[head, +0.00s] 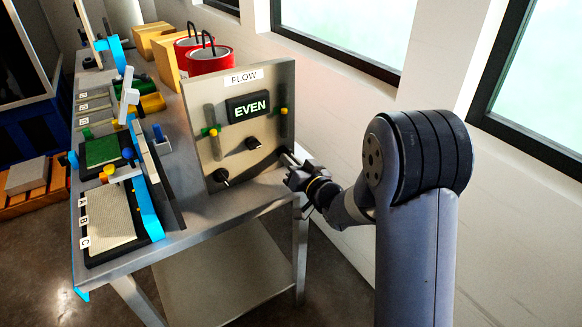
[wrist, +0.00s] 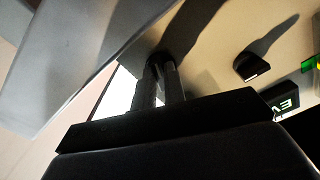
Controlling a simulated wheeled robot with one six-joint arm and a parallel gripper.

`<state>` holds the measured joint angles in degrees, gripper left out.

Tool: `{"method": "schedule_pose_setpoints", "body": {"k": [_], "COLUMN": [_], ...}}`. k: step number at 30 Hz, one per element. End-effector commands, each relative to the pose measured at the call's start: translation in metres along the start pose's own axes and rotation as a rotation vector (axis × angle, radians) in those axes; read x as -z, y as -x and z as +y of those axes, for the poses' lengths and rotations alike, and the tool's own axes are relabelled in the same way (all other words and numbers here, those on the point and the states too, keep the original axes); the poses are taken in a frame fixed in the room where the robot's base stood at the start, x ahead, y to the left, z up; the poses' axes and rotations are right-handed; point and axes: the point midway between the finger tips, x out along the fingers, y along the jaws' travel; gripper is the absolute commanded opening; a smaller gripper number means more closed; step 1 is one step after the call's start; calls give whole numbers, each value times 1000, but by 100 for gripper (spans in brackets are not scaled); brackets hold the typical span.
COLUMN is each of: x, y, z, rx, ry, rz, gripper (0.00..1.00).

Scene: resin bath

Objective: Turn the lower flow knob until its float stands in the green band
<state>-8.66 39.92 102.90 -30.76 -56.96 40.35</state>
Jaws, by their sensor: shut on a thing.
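The upright beige FLOW panel (head: 232,152) stands at the table's right end. Its left tube (head: 211,115) has a yellow float (head: 213,132) about level with a green mark. Its right tube (head: 284,93) has a yellow float (head: 284,111), also about level with its green mark. A lit display (head: 248,106) reads EVEN. Two black knobs show, one mid-panel (head: 252,143) and one at lower left (head: 221,176); one knob shows in the wrist view (wrist: 252,66). My gripper (head: 287,158) is at the panel's lower right, its fingers (wrist: 162,75) closed on what seems a knob, mostly hidden.
A wall with windows runs close along the right.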

Motion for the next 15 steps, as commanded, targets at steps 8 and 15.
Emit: {"method": "schedule_pose_setpoints", "body": {"k": [8, 15], "x": [0, 0], "y": [0, 0], "z": [0, 0], "rx": [-1, -1], "ry": [-1, -1], "rz": [-1, -1], "gripper": [14, 33]}}
